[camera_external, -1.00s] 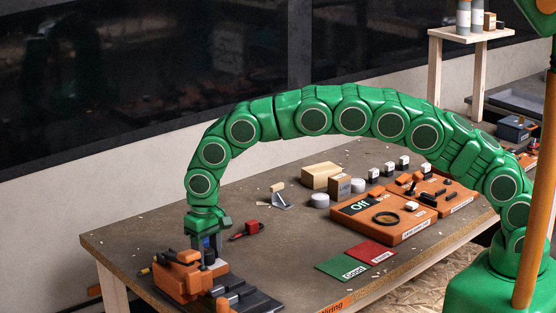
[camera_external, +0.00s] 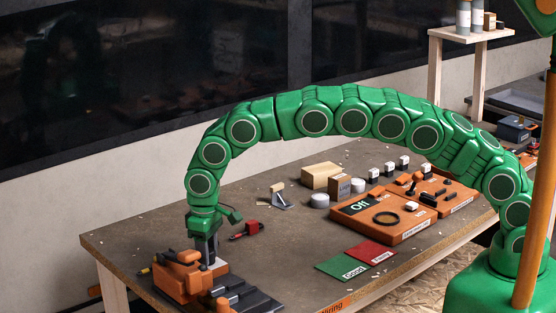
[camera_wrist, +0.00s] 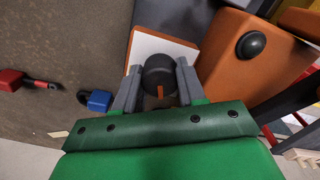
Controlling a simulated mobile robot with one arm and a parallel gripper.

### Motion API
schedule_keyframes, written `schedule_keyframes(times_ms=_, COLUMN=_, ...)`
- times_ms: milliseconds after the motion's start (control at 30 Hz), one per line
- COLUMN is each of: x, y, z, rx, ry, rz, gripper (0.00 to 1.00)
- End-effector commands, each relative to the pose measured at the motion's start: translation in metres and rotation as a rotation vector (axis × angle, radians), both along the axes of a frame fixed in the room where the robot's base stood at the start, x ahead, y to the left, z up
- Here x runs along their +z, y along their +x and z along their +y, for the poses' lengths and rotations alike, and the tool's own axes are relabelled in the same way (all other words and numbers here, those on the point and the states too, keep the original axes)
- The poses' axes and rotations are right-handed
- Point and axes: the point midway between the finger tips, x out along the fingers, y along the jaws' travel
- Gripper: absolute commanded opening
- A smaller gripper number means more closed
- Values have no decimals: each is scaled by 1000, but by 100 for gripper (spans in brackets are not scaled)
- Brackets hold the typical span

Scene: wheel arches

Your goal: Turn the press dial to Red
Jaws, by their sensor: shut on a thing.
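The orange press (camera_external: 178,278) stands at the table's near left end and also shows in the wrist view (camera_wrist: 222,55). Its dial (camera_wrist: 160,72) is a dark round knob with an orange pointer mark, over a white plate (camera_wrist: 150,43). The pointer faces toward my palm, at the bottom of the wrist view. My gripper (camera_external: 207,258) points down over the press. In the wrist view my gripper (camera_wrist: 158,82) has one finger on each side of the dial, shut on it. I cannot read any Red mark; in the external view the gripper hides the dial.
A red padlock-like piece (camera_external: 251,228) lies on the table behind my gripper. A blue one (camera_wrist: 97,101) lies nearer the press. Green (camera_external: 343,268) and red mats (camera_external: 371,252) and an orange panel reading Off (camera_external: 400,236) lie to the right.

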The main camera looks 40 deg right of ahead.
Motion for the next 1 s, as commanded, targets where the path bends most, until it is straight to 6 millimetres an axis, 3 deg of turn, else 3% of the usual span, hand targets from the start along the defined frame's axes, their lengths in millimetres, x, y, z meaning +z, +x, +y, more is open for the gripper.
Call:
schedule_keyframes(times_ms=500, x=1, y=1, z=1, rx=452, ry=2, rz=-3, gripper=9)
schedule_keyframes(times_ms=1000, x=1, y=0, z=1, rx=647, ry=2, rz=-4, gripper=9)
